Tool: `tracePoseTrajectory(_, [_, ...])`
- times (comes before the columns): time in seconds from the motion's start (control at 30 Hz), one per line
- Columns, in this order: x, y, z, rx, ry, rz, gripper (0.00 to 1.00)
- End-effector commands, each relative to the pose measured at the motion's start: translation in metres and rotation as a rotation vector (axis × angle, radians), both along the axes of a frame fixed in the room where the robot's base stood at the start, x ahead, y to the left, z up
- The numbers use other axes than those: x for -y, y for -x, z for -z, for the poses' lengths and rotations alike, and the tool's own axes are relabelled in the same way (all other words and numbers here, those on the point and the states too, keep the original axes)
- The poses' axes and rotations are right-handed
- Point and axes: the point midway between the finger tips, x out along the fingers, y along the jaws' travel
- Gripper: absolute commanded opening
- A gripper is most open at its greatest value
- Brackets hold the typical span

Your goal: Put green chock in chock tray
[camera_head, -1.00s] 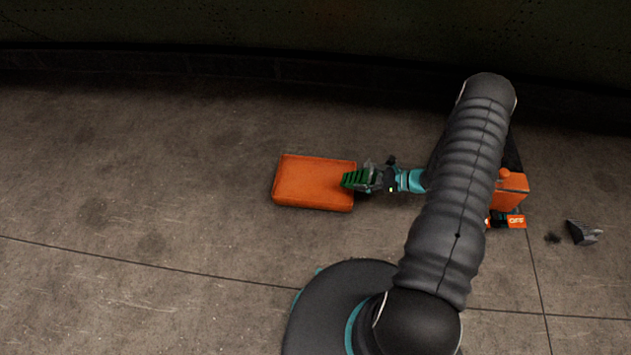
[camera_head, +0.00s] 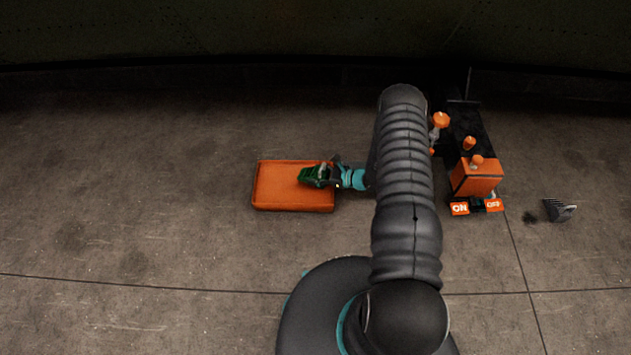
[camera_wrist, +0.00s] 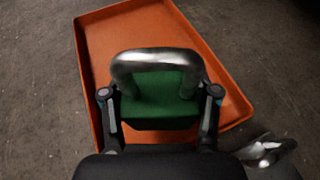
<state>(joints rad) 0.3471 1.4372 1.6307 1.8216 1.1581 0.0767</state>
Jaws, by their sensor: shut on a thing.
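The green chock (camera_head: 311,175) is held in my gripper (camera_head: 325,174), over the right part of the orange chock tray (camera_head: 268,206). In the wrist view the green chock (camera_wrist: 160,107) sits between the two fingers of my gripper (camera_wrist: 160,98), with a metal handle on it. The tray (camera_wrist: 105,30) lies below and around it in that view. My gripper is shut on the chock. I cannot tell how high the chock is above the tray floor, or whether it touches it.
An orange box (camera_head: 476,178) with dark gear stands to the right of my arm. An orange ON/OFF switch (camera_head: 477,206) lies in front of it. A grey ridged chock (camera_head: 559,210) and a small dark lump (camera_head: 529,217) lie farther right. The floor left of the tray is clear.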

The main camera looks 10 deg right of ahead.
Motion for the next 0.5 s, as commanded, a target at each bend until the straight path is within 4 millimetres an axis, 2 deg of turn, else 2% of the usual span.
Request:
tracePoseTrajectory(0.17, [-0.005, -0.002, 0.006, 0.000, -0.001, 0.000, 0.10])
tracePoseTrajectory(0.4, [-0.005, -0.002, 0.036, -0.001, -0.002, 0.000, 0.10])
tracePoseTrajectory(0.5, [-0.004, -0.002, 0.043, 0.000, -0.001, 0.000, 0.10])
